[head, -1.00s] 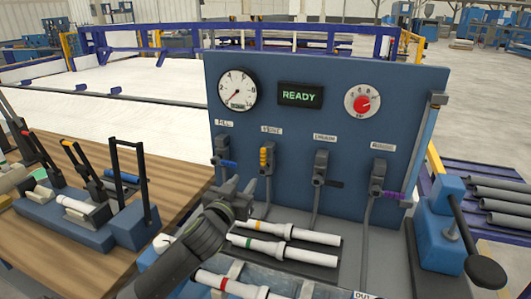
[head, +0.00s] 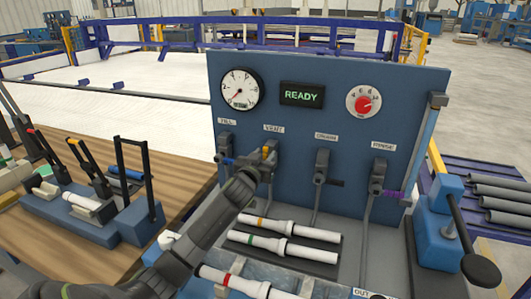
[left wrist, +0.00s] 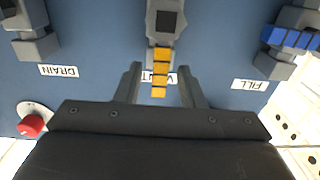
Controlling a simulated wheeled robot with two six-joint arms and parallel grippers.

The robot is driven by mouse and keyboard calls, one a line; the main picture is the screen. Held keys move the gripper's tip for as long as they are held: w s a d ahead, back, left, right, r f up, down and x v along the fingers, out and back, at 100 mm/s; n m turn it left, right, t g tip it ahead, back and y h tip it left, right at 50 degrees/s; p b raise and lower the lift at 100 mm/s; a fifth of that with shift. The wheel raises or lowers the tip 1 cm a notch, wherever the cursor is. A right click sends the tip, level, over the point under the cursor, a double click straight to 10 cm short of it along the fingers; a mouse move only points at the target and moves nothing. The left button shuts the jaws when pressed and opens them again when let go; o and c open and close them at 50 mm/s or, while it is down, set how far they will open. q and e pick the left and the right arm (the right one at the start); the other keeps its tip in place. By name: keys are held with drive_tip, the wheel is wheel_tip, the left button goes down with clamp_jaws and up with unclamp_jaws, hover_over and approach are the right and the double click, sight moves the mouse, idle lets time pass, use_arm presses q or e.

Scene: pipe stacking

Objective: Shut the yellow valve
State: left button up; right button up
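The yellow valve handle (head: 266,151) sits on the blue panel under the VENT label, partly hidden by my left gripper (head: 258,157) in the head view. In the left wrist view the yellow handle (left wrist: 159,88) hangs lengthwise, in line with its grey valve body (left wrist: 163,25). My left gripper (left wrist: 160,70) is open, with one finger on each side of the handle. Gaps show between the handle and both fingers. My right gripper is not in view.
White pipes (head: 282,246) lie below the valves. The display (head: 302,95) reads READY.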

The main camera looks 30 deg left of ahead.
use_arm(q)
drive_tip(key=shift+w+a, duration=0.15)
drive_tip(key=shift+w, duration=0.55)
clamp_jaws()
